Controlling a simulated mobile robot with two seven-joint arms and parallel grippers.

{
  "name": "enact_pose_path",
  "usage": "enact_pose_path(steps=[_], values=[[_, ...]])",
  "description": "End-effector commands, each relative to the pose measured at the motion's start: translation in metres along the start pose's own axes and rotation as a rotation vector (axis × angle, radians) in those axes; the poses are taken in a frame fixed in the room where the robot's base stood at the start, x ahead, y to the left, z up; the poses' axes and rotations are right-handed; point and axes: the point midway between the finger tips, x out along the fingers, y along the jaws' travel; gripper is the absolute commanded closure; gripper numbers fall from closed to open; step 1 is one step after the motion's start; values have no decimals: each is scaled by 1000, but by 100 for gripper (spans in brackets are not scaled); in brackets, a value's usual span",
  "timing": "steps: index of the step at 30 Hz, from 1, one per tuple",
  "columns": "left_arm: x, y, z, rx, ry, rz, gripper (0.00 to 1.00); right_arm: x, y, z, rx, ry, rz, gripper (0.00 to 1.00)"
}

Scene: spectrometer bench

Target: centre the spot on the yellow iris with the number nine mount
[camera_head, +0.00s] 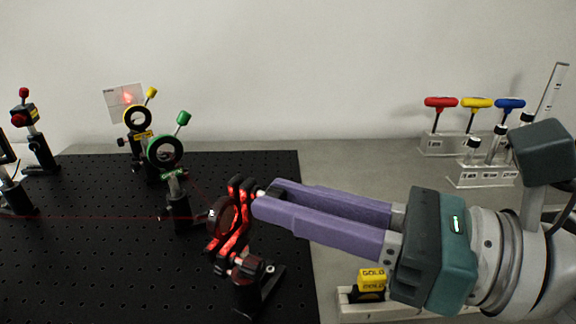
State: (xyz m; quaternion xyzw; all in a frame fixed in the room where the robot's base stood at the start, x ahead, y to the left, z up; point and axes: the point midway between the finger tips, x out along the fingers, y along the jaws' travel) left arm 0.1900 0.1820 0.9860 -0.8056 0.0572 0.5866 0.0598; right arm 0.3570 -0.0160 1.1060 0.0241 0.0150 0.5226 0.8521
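The yellow iris (128,118) is a black ring with a yellow-tipped lever, standing at the back left. A white card (112,104) behind it carries a red spot (127,97) with a blurred glow. A black mirror mount (239,225), lit red, stands on a post at the breadboard's right; I cannot read a number nine on it. My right gripper (264,198), with purple fingers, reaches in from the right. Its tips are at the mount's back beside a small knob, partly hidden by the fingers; I cannot tell whether they grip it. My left gripper is out of view.
A green iris (150,150) stands between mount and yellow iris. A thin red beam crosses the black breadboard (100,270) from the left. A red-knobbed device (24,115) stands far left. Coloured-handled drivers (477,103) and a yellow GOLD box (372,280) are at right.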

Motion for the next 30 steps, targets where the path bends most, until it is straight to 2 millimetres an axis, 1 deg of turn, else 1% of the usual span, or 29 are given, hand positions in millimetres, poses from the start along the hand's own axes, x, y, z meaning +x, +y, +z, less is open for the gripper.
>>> enact_pose_path(steps=[1, 4, 5, 20, 26, 30], values=[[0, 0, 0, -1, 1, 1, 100, 0, 0, 0, 0, 0, 0, 86], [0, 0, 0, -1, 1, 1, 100, 0, 0, 0, 0, 0, -1, 98], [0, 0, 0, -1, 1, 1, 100, 0, 0, 0, 0, 0, -1, 100], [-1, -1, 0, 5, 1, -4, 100, 0, 0, 0, 14, 1, -1, 100], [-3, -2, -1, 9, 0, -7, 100, 0, 0, 0, 92, 1, 0, 100], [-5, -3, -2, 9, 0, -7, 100, 0, 0, 1, 187, 1, 2, 100]])
